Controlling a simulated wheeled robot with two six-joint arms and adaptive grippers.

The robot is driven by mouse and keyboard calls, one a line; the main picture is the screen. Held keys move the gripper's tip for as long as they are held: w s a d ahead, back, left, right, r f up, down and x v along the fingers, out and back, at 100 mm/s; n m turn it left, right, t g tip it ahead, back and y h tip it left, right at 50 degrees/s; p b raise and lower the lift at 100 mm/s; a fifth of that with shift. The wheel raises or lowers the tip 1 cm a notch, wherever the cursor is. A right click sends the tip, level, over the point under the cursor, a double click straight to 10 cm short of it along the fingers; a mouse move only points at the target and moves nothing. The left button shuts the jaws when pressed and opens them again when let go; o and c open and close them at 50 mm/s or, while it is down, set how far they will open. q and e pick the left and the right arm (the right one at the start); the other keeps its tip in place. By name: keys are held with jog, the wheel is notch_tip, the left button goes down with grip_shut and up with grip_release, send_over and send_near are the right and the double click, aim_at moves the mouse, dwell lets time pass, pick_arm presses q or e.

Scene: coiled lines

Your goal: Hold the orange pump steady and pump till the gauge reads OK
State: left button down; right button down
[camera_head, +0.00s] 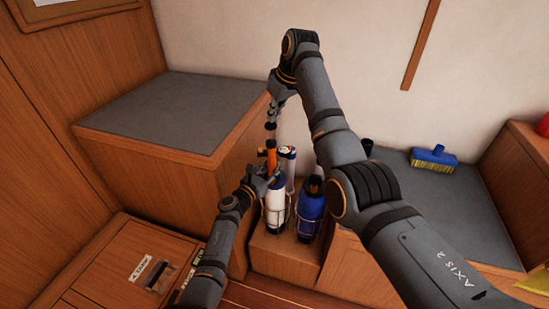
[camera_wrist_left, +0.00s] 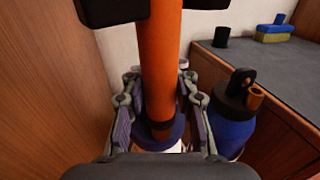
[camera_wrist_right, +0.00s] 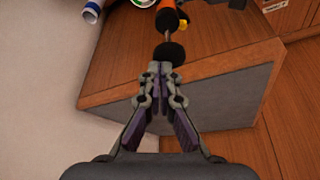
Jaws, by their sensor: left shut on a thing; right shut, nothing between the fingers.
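The orange pump (camera_head: 271,159) stands upright in the head view, its rod and black handle knob (camera_wrist_right: 168,53) raised above the body. My left gripper (camera_head: 262,180) is shut around the lower part of the orange barrel, which fills the middle of the left wrist view (camera_wrist_left: 161,70). My right gripper (camera_head: 273,98) is shut and empty, its fingertips close to the black knob; whether they touch it I cannot tell. A yellow part (camera_head: 262,152) sticks out from the pump's side. No gauge reading is legible in any view.
A white bottle (camera_head: 276,212) and a blue bottle (camera_head: 312,208) stand in wire holders below, with a white tube (camera_head: 289,170) behind. A grey-topped wooden cabinet (camera_head: 170,105) rises at left. A blue brush (camera_head: 434,157) lies on the right-hand bench (camera_head: 400,180).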

aim_at(275, 123)
jog(key=shift+f, duration=2.05)
jog(key=shift+r, duration=3.15)
jog(key=shift+f, duration=0.1)
jog(key=shift+f, duration=3.05)
jog(key=shift+r, duration=3)
